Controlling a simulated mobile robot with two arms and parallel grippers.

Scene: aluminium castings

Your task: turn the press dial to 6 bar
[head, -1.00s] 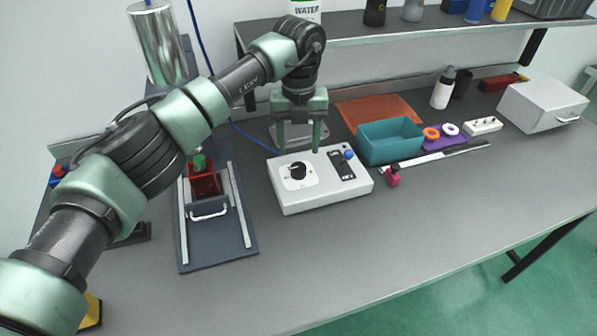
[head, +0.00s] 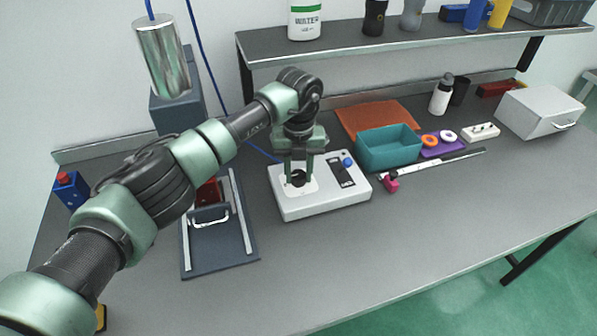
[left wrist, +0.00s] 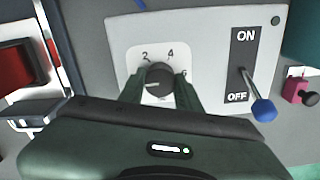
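The press dial is a black round knob (head: 298,178) on a white plate, on the left part of a pale control box (head: 325,205). In the left wrist view the dial (left wrist: 159,80) shows a light pointer mark toward the left. The numbers 2 and 4 show above it; a number at its right is partly hidden by a finger. My left gripper (head: 299,172) points down over the dial. Its open fingers, also in the left wrist view (left wrist: 159,84), stand on either side of the knob; contact is not clear. My right gripper is not in view.
The box also has an ON/OFF switch with a blue-tipped lever (left wrist: 262,108), at OFF. A teal bin (head: 390,150) and a pink-headed item (head: 391,183) stand right of the box. The press (head: 218,240) stands left. The front bench is clear.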

